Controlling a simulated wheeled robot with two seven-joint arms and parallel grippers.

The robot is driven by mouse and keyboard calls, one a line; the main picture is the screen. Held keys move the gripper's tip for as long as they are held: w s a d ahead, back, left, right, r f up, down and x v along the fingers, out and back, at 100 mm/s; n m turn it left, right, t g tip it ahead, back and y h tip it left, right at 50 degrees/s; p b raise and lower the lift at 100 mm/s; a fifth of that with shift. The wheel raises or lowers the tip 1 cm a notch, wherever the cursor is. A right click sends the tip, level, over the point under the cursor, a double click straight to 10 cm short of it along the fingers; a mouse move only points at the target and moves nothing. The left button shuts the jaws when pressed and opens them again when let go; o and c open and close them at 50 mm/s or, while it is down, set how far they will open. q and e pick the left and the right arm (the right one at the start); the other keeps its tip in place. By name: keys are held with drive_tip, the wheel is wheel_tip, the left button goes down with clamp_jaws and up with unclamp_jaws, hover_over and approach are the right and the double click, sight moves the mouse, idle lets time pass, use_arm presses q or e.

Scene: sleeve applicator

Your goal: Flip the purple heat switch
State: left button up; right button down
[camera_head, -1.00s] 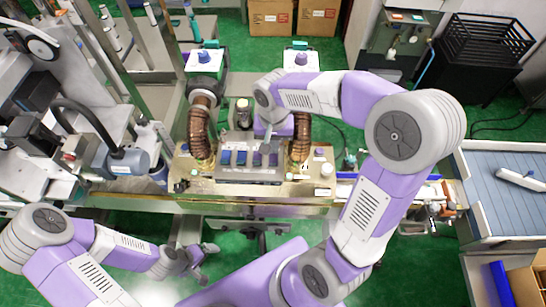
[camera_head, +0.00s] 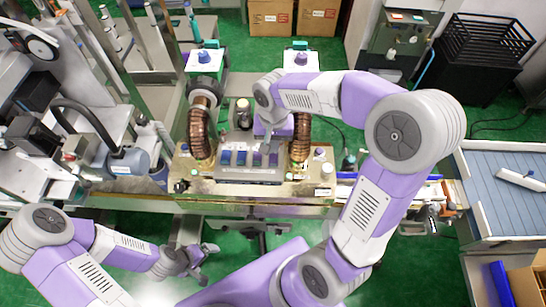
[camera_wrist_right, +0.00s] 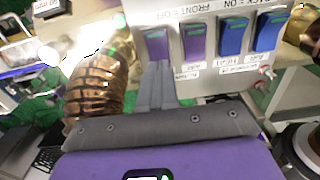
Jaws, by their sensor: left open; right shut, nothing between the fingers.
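The control panel (camera_head: 248,174) sits at the middle of the machine. In the right wrist view it carries two purple switches (camera_wrist_right: 155,46) (camera_wrist_right: 195,43) side by side and two blue switches (camera_wrist_right: 232,37) (camera_wrist_right: 267,32) to their right. The small labels are too blurred to tell surely which purple one is the heat switch. My right gripper (camera_wrist_right: 158,66) is shut and empty, its tips at the lower edge of the leftmost purple switch; I cannot tell whether they touch. It also shows above the panel's right part in the head view (camera_head: 272,148). My left gripper (camera_head: 195,262) is open and empty, low at the left.
Brown ribbed hoses (camera_head: 199,132) (camera_head: 301,138) rise on both sides of the panel; one is close to the right gripper in the wrist view (camera_wrist_right: 100,85). A conveyor (camera_head: 500,190) stands at the right. Green floor lies in front of the machine.

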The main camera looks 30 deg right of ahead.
drive_tip(key=shift+f+b, duration=0.75)
drive_tip(key=shift+f, duration=0.15)
idle(0.7)
drive_tip(key=shift+r+p, duration=0.7)
drive_tip(key=shift+r, duration=0.15)
wheel_tip(320, 180, up, 6)
drive_tip(key=p, duration=0.4)
drive_tip(key=shift+f, duration=0.25)
drive_tip(key=shift+f, duration=0.1)
